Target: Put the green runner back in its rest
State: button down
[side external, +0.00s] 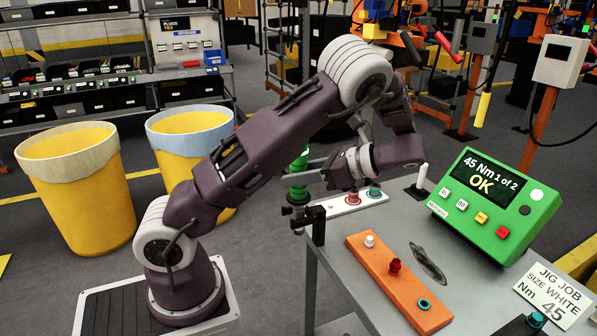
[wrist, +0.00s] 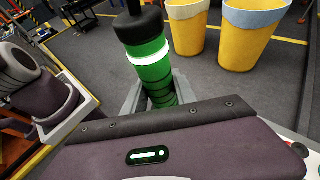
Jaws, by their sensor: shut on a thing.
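The green runner (side external: 298,188) is an upright green cylinder with dark parts at its lower end, at the table's far left corner. My gripper (side external: 312,172) is shut on it. In the wrist view the runner (wrist: 155,75) shows a black cap, a lit white ring and a ribbed green body between my grey fingers; its lower end is hidden. A black bracket (side external: 318,226) stands on the table's left edge, just below and right of the runner, and may be its rest. I cannot tell whether the runner touches it.
A white block (side external: 340,207) with red and teal rings lies behind the bracket. An orange block (side external: 385,270) holds white, red and teal sockets. A green controller (side external: 495,205) reads "45 Nm 1 of 2 OK". A card (side external: 556,291) reads "JIG JOB SIZE WHITE Nm 45". Yellow bins (side external: 75,195) stand behind.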

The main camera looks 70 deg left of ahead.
jog(key=shift+f, duration=1.5)
jog(key=c, duration=0.9)
grip_release()
jog(key=v, duration=0.7)
